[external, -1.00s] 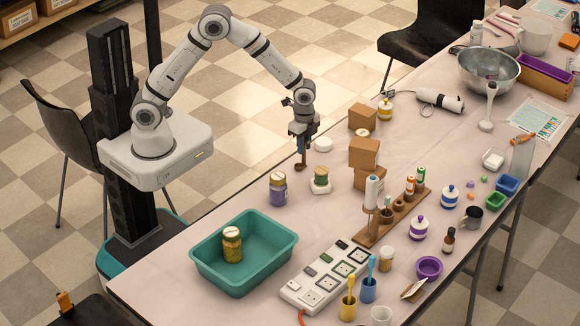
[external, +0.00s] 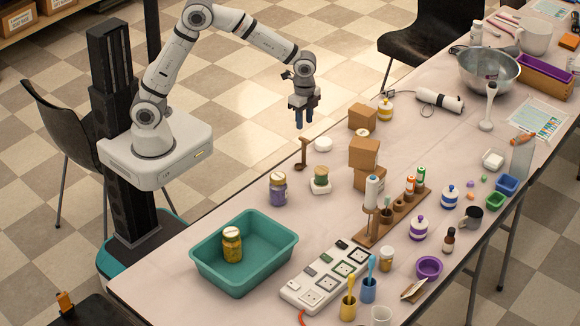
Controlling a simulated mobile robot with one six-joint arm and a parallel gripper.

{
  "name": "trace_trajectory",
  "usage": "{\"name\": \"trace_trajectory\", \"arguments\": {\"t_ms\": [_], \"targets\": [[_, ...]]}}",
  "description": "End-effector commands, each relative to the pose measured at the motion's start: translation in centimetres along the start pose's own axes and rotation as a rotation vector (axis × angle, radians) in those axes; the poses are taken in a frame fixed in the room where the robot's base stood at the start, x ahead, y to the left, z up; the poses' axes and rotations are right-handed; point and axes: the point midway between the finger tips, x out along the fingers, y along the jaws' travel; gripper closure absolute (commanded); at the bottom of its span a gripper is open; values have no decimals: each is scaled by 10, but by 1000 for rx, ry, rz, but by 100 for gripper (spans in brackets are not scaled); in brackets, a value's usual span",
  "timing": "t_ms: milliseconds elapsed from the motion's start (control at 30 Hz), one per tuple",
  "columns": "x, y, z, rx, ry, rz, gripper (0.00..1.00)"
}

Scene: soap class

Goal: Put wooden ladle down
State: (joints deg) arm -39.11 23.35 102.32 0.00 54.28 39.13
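The wooden ladle (external: 304,152) is a small dark brown ladle at the table's near edge, left of a white round item. Its bowl is toward the bottom of the picture and its handle points up. I cannot tell whether it stands or lies.
A purple jar (external: 278,189), a green-topped item on a white dish (external: 320,187) and a white round item (external: 323,144) stand near the ladle. Cardboard boxes (external: 364,152) are to the right. A teal tub (external: 203,268) holds a jar (external: 232,245).

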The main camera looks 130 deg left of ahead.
Motion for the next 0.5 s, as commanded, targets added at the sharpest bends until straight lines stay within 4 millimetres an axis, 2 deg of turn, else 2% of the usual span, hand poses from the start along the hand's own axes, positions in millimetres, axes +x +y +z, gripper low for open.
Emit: {"name": "trace_trajectory", "arguments": {"t_ms": [133,400,500], "targets": [[-16,0,0,0,0,0,66],[-20,0,0,0,0,0,66],[-25,11,-1,3,4,-3,66]]}}
